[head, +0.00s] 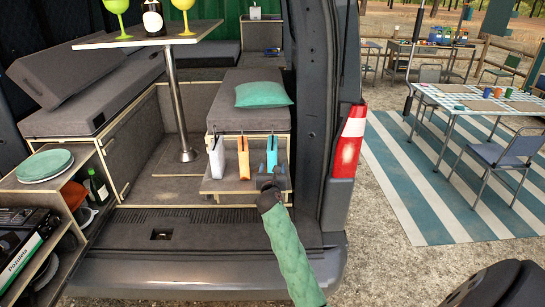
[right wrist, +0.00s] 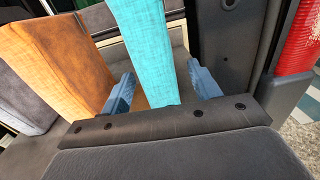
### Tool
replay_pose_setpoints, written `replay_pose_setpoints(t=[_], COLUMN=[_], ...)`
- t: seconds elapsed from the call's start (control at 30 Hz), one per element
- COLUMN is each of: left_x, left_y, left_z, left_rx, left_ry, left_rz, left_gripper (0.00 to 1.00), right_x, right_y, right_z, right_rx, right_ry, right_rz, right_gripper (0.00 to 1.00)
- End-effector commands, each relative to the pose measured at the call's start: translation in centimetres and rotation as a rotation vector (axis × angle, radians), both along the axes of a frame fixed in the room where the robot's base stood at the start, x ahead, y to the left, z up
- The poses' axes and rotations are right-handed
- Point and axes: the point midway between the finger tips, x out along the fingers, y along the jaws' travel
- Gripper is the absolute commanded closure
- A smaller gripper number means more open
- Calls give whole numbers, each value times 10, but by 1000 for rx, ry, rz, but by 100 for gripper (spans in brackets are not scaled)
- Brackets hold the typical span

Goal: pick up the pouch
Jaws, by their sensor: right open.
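Three slim pouches stand in a row on a low shelf (head: 217,186) at the back of the van: a pale grey one (head: 216,160), an orange one (head: 243,160) and a teal one (head: 271,150). My right gripper (head: 268,170) is at the teal pouch. In the right wrist view its two blue fingers (right wrist: 162,88) are open, one on each side of the teal pouch (right wrist: 143,45), with gaps visible. The orange pouch (right wrist: 55,65) is just left of the left finger. The teal pouch's lower part is partly hidden in the head view. My left gripper is out of view.
A cushioned bench (head: 250,108) with a green pillow (head: 263,94) is behind the pouches. The van's door pillar (head: 330,120) and tail light (head: 349,140) stand close on the right. A table leg (head: 176,105) and a side shelf with plates (head: 44,165) are left.

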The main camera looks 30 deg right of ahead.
Motion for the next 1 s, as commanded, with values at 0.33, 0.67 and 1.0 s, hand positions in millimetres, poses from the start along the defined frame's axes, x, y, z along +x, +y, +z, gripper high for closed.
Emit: replay_pose_setpoints(t=[0.33, 0.67, 1.0], left_x=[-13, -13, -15], left_y=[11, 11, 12], left_z=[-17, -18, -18], left_rx=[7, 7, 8], left_ry=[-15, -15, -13], left_rz=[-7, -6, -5], left_gripper=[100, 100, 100], right_x=[29, 29, 29], right_y=[-20, -21, -21], right_z=[1, 1, 1], right_rx=[1, 1, 1], right_ry=[-1, -1, -1], right_rz=[0, 0, 0], right_gripper=[38, 60, 94])
